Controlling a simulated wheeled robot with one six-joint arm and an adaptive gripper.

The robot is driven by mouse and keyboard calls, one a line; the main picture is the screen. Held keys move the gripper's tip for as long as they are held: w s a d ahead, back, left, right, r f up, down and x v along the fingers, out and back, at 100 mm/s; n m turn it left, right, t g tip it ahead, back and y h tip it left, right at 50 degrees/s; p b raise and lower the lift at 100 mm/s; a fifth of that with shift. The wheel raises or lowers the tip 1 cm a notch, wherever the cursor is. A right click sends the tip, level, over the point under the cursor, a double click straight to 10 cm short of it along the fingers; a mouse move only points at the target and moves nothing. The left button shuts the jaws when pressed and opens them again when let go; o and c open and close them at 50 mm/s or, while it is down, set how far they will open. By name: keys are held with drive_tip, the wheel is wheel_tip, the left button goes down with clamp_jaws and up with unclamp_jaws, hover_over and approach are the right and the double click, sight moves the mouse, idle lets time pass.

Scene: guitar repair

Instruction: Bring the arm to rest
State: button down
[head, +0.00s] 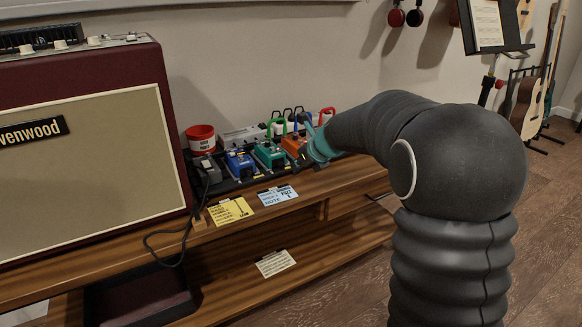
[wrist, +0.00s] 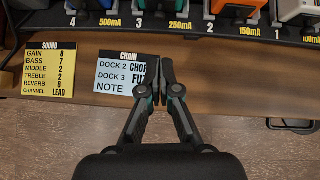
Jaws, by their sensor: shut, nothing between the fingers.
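My gripper (wrist: 161,75) is shut and empty in the wrist view, its fingertips together over the bench front, just right of the blue chain card (wrist: 121,76). In the head view my arm reaches from the right toward the pedal row, and the gripper's fingers are mostly hidden behind the arm's end.
The pedalboard (wrist: 200,29) holds a blue pedal (head: 239,163), a green pedal (head: 269,154) and an orange pedal (head: 293,145). A yellow sound card (wrist: 47,70) lies left. A red amplifier (head: 85,140) and a red cup (head: 201,138) stand left of the pedals.

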drive_tip(key=v, duration=0.6)
drive_tip(key=s+d+f+n+g+h, duration=0.1)
drive_tip(key=s+f+n+g, duration=0.15)
drive_tip(key=s+n, duration=0.45)
drive_tip(key=s+d+f+n+g, duration=0.1)
drive_tip(key=s+f+n, duration=0.3)
drive_tip(key=n, duration=0.6)
drive_tip(key=s+d+r+n+h+p, duration=0.1)
drive_tip(key=s+n, duration=0.5)
drive_tip(key=s, duration=0.7)
drive_tip(key=s+d+r+n+t+h, duration=0.1)
drive_tip(key=s+r+n, duration=0.3)
drive_tip(key=s, duration=0.9)
drive_tip(key=d+n+h, duration=0.1)
drive_tip(key=n, duration=0.1)
drive_tip(key=shift+s+d+r+n+p, duration=0.25)
drive_tip(key=shift+s+d+n+p, duration=0.1)
drive_tip(key=shift+n+p, duration=0.05)
